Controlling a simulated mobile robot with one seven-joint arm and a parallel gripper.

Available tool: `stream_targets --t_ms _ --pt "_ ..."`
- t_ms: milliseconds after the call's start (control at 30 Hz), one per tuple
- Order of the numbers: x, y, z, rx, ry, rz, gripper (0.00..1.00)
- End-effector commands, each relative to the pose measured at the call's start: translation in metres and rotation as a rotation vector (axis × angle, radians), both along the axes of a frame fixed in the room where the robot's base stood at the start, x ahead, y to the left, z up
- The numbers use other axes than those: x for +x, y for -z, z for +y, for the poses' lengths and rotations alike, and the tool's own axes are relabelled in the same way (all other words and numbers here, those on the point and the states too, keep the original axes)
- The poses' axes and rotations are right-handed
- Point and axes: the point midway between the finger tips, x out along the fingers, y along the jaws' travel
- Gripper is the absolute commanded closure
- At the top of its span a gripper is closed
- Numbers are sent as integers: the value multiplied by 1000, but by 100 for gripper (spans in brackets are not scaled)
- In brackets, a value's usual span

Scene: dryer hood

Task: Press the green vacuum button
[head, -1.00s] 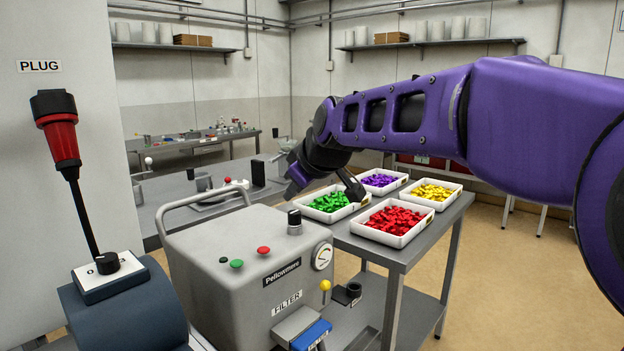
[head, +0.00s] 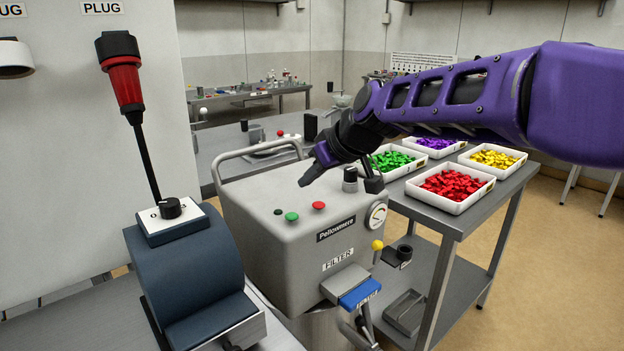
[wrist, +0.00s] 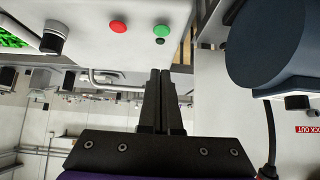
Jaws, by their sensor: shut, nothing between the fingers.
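The green button (head: 292,216) is on the top face of the grey Pellowmere vacuum unit (head: 270,250), between a small black button (head: 278,211) and a red button (head: 318,205). My gripper (head: 304,184) is shut and empty, above and behind the buttons, apart from them. In the wrist view my shut fingers (wrist: 161,76) point toward the unit. The green button (wrist: 162,31) shows just beyond the fingertips, with the red button (wrist: 118,26) to its left.
A black knob (head: 350,176) stands on the unit's right side, near my arm. A metal handle (head: 232,153) rises at its back. A blue-grey rounded housing with a switch (head: 190,265) stands at left. Trays of coloured pieces, including red (head: 450,204), are on the table at right.

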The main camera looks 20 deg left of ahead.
Motion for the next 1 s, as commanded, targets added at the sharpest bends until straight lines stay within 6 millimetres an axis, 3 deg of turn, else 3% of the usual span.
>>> stream_targets --t_ms 300,500,1000 --pt "21 50 44 -1 -3 2 100" --pt "21 78 40 -1 1 1 100" --pt "21 86 41 1 1 -1 100"
